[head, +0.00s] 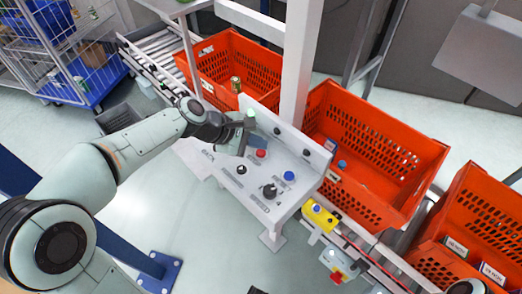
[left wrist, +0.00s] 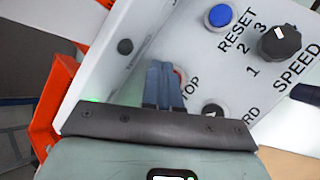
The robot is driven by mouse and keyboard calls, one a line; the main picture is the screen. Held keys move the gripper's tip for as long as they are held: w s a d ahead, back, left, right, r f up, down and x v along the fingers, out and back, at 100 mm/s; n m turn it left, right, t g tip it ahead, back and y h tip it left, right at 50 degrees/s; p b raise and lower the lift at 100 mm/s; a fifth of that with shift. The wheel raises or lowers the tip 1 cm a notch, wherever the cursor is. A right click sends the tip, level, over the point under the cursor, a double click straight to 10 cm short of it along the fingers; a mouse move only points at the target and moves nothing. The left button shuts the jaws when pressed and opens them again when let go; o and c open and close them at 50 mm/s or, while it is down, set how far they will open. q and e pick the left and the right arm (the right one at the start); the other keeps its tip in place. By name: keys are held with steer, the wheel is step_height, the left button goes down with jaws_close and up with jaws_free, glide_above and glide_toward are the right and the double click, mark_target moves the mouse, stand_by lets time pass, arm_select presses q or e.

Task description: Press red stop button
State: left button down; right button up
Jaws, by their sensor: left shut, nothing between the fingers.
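The red stop button (head: 261,153) sits on the sloped white control panel (head: 290,158), left of the blue button (head: 289,176). My left gripper (head: 242,149) is shut and empty, over the panel just left of the red button. In the left wrist view the shut blue fingers (left wrist: 162,68) cover most of the red button (left wrist: 181,75); only a red edge and the letters "TOP" show beside them. Whether the fingertips touch the button or the panel, I cannot tell. My right gripper is not in view.
The panel also carries a black selector knob (head: 270,191) and a black button (head: 241,170). A white post (head: 299,65) stands behind it. Orange totes (head: 395,135) flank the panel. A yellow button box (head: 320,216) is at lower right.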

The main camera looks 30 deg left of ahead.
mark_target(258, 153)
arm_select(q)
steer(key=shift+f, duration=0.15)
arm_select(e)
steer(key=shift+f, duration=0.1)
arm_select(q)
steer(key=shift+f+b, duration=0.3)
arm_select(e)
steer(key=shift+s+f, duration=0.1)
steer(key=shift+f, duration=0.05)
arm_select(q)
steer(key=shift+f+b, duration=0.3)
steer(key=shift+f, duration=0.2)
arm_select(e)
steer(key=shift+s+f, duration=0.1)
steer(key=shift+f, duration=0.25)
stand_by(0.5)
arm_select(q)
steer(key=shift+r+p, duration=0.9)
steer(key=shift+r, duration=0.05)
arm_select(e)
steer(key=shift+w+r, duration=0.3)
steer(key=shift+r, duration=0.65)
